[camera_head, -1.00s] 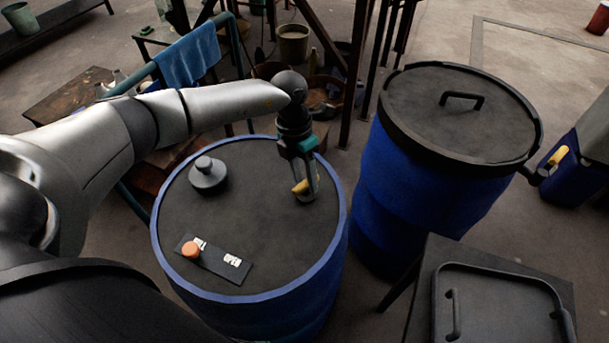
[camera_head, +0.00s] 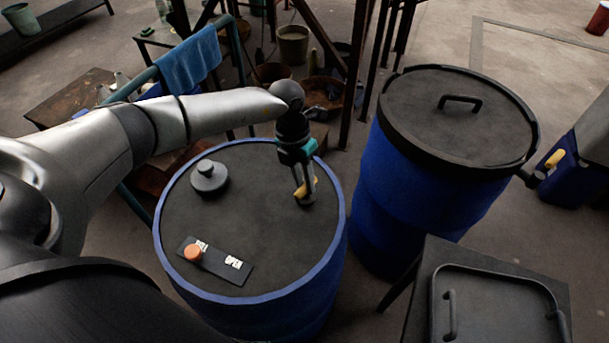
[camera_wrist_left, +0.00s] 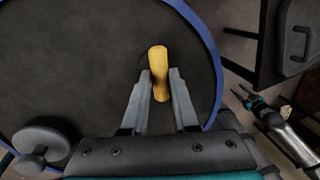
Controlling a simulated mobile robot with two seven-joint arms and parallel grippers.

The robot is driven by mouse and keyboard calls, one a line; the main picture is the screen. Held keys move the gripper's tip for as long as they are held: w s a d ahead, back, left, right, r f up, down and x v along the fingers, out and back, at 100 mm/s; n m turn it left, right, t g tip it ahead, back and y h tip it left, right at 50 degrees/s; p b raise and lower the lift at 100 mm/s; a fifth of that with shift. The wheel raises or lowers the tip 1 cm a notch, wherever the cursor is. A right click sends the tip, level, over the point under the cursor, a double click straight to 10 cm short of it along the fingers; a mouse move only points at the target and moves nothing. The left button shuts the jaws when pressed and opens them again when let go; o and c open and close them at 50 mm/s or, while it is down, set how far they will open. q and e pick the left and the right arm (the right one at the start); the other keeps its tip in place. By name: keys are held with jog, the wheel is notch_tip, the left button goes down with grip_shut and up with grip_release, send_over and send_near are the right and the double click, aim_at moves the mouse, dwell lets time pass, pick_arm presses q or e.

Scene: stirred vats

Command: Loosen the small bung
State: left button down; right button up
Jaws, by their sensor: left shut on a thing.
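The small bung shows as a yellow grip (camera_head: 309,186) near the right edge of the blue drum's dark lid (camera_head: 262,215). My left gripper (camera_head: 304,194) points down over it and is shut on it. In the left wrist view the yellow bung (camera_wrist_left: 158,60) lies between the two fingers (camera_wrist_left: 160,84), its far end sticking out past the tips. The part of the bung in the lid is mostly hidden. My right gripper (camera_wrist_left: 252,98) shows small at the right of the left wrist view, away from the drum; its jaws are too small to judge.
A large grey bung (camera_head: 209,178) sits on the same lid, at the left. A dark plate (camera_head: 222,265) with an orange knob (camera_head: 193,252) and a white label lies at the front. A second blue drum (camera_head: 425,190) with a handled lid stands right, behind a dark table (camera_head: 427,290).

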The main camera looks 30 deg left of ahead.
pick_arm(q)
jog(key=shift+s+r+n+p, duration=0.1)
jog(key=shift+r+n+p, duration=0.1)
jog(key=shift+n+p, duration=0.6)
jog(key=shift+f+n+t, duration=0.15)
jog(key=shift+n+t, duration=0.15)
jog(key=shift+n, duration=0.2)
jog(key=c, duration=0.7)
grip_release()
jog(key=a+r, duration=0.1)
jog(key=r, duration=0.4)
jog(key=a+r+p, duration=0.1)
jog(key=r, duration=0.4)
jog(key=a+r, duration=0.1)
jog(key=r, duration=0.4)
jog(key=shift+s, duration=0.1)
jog(key=shift+f, duration=0.1)
